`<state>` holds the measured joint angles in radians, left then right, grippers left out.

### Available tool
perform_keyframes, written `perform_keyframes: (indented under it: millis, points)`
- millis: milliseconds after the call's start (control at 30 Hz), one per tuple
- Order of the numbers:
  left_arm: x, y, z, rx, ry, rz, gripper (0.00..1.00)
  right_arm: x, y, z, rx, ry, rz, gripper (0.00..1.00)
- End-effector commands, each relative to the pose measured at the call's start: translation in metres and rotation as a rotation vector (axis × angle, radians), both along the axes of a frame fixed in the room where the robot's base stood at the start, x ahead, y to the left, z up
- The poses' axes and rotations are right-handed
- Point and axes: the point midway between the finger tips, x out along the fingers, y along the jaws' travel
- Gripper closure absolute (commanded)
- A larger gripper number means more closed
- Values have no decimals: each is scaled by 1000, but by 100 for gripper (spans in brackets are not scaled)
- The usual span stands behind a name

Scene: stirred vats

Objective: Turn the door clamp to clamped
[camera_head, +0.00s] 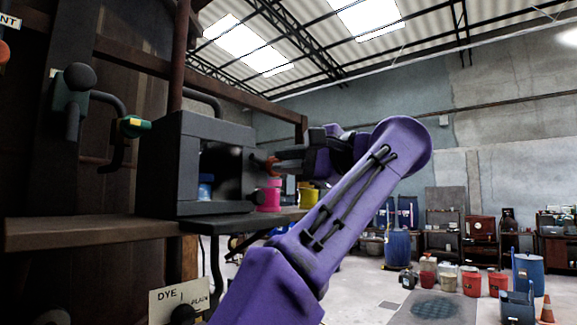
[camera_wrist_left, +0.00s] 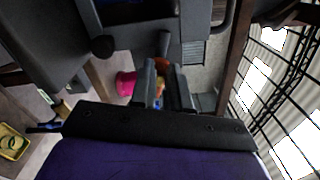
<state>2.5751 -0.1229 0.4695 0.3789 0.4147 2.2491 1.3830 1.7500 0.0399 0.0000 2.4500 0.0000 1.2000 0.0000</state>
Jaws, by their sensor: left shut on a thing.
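A dark grey box (camera_head: 165,165) with a front opening stands on the wooden shelf; a blue vessel (camera_head: 206,187) shows inside. The door clamp appears as a small orange-red knob (camera_head: 271,163) at the box's right side. In the left wrist view, the knob (camera_wrist_left: 162,63) sits at the end of a dark bar (camera_wrist_left: 164,43). My left gripper (camera_head: 276,162) reaches it from the right, and its fingers (camera_wrist_left: 166,78) are shut on the clamp's knob, partly hiding it. I cannot tell the clamp's exact angle. My right gripper is in neither view.
The wooden shelf (camera_head: 80,233) runs under the box.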

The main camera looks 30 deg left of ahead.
Motion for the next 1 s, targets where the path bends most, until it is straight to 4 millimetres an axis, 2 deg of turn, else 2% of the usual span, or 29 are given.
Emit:
perform_keyframes:
  millis: [200, 433, 1000]
  points:
    - [-1, 0, -3, -9, -159, 1, 100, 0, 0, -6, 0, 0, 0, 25]
    - [-1, 0, -4, -16, -268, 1, 100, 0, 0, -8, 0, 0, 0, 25]
    - [-2, 0, -4, -21, -327, 1, 100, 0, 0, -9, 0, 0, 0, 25]
